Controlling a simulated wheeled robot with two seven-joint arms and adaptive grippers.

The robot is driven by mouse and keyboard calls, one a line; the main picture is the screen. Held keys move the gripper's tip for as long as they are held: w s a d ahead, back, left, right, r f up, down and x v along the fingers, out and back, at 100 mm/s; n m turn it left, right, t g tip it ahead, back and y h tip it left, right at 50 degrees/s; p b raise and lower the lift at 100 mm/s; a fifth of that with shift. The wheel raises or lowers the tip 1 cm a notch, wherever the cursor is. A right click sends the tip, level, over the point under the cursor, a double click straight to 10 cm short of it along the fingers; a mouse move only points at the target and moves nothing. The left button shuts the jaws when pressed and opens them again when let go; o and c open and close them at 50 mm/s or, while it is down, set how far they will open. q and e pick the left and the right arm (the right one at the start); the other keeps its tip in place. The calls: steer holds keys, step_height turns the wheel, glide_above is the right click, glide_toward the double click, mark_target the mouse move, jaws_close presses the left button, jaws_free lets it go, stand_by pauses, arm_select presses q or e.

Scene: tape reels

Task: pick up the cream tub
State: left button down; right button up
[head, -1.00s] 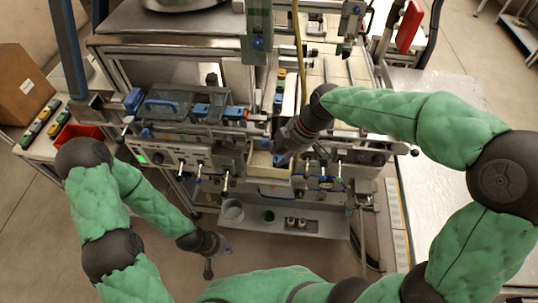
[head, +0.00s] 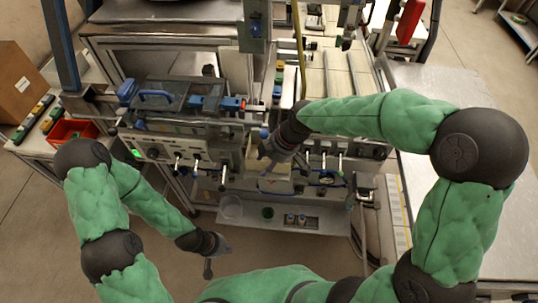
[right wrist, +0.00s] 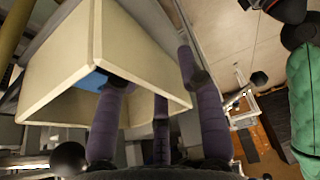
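The cream tub (head: 276,187) is at the front of the workstation, below my right gripper, and is partly covered by it in the head view. In the right wrist view the tub (right wrist: 60,75) is large and close, with its opening toward the camera and something blue inside. My right gripper (head: 264,170) is at the tub, its purple fingers (right wrist: 155,85) spread apart. One finger overlaps the opening and another lies outside the right wall; firm contact is unclear. My left gripper (head: 208,272) hangs low over the floor, away from the tub; its finger opening is unclear.
The workstation front carries knobs and levers close around the tub. A lower shelf (head: 310,222) holds cups and small items. A red bin (head: 70,131) and a cardboard box (head: 20,85) stand at left. A metal table (head: 440,215) is at right.

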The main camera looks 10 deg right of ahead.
steer(key=shift+c, duration=0.3)
jaws_close()
steer(key=shift+r, duration=0.3)
